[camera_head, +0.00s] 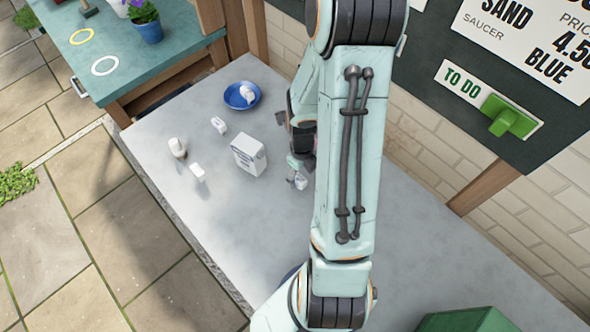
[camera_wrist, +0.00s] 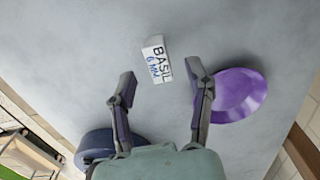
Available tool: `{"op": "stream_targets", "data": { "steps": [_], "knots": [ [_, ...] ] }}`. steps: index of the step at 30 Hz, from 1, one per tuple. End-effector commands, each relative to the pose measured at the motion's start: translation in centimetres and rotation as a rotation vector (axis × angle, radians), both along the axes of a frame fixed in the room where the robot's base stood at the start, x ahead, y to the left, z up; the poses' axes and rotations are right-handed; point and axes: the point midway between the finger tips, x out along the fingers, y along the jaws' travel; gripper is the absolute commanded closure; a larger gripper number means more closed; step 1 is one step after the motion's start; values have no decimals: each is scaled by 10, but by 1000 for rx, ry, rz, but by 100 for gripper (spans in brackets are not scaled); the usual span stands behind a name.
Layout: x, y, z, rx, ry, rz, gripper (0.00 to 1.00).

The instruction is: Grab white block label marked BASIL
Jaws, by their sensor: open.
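The white block label marked BASIL (camera_wrist: 157,60), with "6 MM" in blue below the name, lies on the grey table in the wrist view. My gripper (camera_wrist: 163,84) is open, and nothing is between its fingers. The block is just beyond the fingertips, roughly in line with the gap between them. In the head view my arm hides much of the gripper (camera_head: 297,162). A small white piece (camera_head: 300,181) shows there below the gripper; I cannot read any marking on it.
A purple saucer (camera_wrist: 248,94) lies beside the right finger, and a dark blue round thing (camera_wrist: 92,147) is at lower left. A white box (camera_head: 249,157), small white pieces (camera_head: 198,173) and a blue saucer (camera_head: 232,100) stand on the grey table. The front left is clear.

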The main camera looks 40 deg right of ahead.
Motion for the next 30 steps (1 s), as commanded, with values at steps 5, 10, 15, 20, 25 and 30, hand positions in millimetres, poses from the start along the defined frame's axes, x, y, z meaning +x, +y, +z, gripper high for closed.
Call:
{"op": "stream_targets", "data": {
  "steps": [5,10,15,20,25,30],
  "knots": [
    [0,0,-19,1,1,1,48],
    [0,0,-24,0,-1,2,48],
    [0,0,-23,-1,-1,2,54],
    [0,0,-23,-1,-1,2,100],
    [0,0,-23,-1,-1,2,100],
    [0,0,-23,-1,-1,2,100]
  ]
}}
